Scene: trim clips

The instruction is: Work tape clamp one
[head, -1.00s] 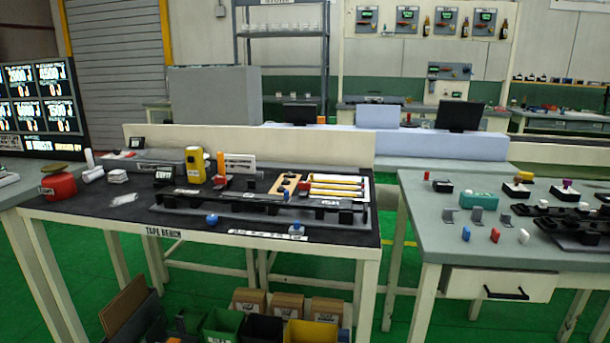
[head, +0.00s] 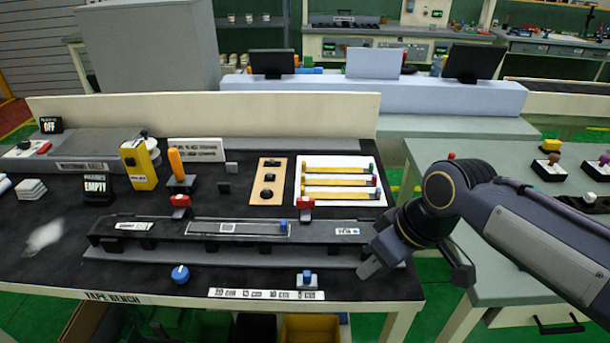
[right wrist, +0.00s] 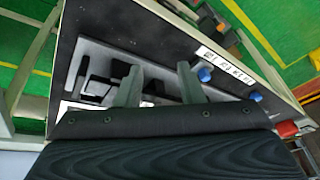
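On the tape bench (head: 380,290) lies a long dark fixture (head: 200,247) with a pale strip area on its top. Two red-topped clamps stand along its back edge, one at the left (head: 180,201) and one at the right (head: 305,203). I cannot tell which is clamp one. My right gripper (head: 372,268) is beside the fixture's right end, pointing down and left. In the right wrist view its two fingers (right wrist: 160,82) are apart with nothing between them. My left gripper is not in view.
A blue knob (head: 180,274) and a blue button (head: 306,279) sit along the bench's front. Behind the fixture stand an orange-handled tool (head: 176,165), a yellow device (head: 138,165) and a white board with yellow strips (head: 340,165). Another table (head: 500,260) stands to the right.

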